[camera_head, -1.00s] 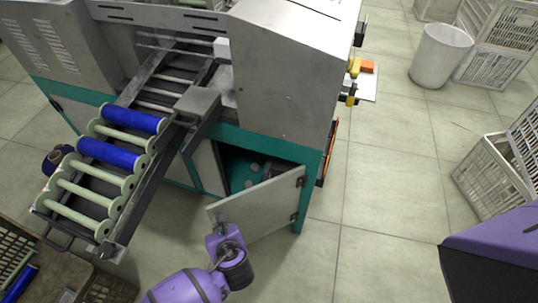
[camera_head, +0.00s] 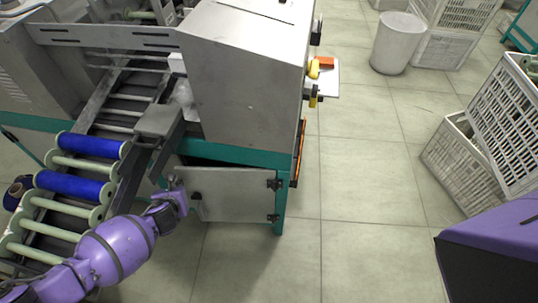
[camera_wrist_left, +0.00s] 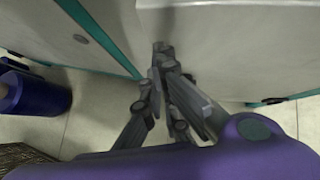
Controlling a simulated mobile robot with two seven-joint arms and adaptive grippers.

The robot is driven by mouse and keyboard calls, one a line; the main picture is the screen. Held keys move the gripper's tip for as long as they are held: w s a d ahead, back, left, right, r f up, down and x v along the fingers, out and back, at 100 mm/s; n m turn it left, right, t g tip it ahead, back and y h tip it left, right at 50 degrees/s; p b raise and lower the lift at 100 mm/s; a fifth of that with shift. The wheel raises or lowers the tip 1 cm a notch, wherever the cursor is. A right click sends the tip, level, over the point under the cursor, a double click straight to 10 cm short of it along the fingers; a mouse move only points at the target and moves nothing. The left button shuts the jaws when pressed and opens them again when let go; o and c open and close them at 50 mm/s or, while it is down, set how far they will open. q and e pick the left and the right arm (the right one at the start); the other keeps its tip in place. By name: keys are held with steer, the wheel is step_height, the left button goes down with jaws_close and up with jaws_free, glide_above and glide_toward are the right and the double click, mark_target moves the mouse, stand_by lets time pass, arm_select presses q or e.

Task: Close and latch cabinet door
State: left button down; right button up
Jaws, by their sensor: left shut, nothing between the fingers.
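The grey cabinet door (camera_head: 235,194) is hinged on its right side, below the machine's teal frame. It is nearly closed, with a dark gap along its top edge. A small dark handle or latch (camera_head: 196,196) sits near its left edge. My left gripper (camera_head: 175,185) is at the door's left edge, shut with nothing between its fingers. In the left wrist view the closed fingers (camera_wrist_left: 163,55) point at the door panel (camera_wrist_left: 220,45); whether they touch it cannot be told. My right gripper is not in view.
A roller conveyor with blue bobbins (camera_head: 90,145) lies left of the door, close to my left arm. White crates (camera_head: 465,160) and a white bin (camera_head: 397,43) stand to the right. The floor (camera_head: 355,200) right of the machine is clear.

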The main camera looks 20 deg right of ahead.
arm_select(q)
steer(key=shift+w+d+r, duration=0.1)
steer(key=shift+w+d, duration=0.1)
steer(key=shift+w, duration=0.8)
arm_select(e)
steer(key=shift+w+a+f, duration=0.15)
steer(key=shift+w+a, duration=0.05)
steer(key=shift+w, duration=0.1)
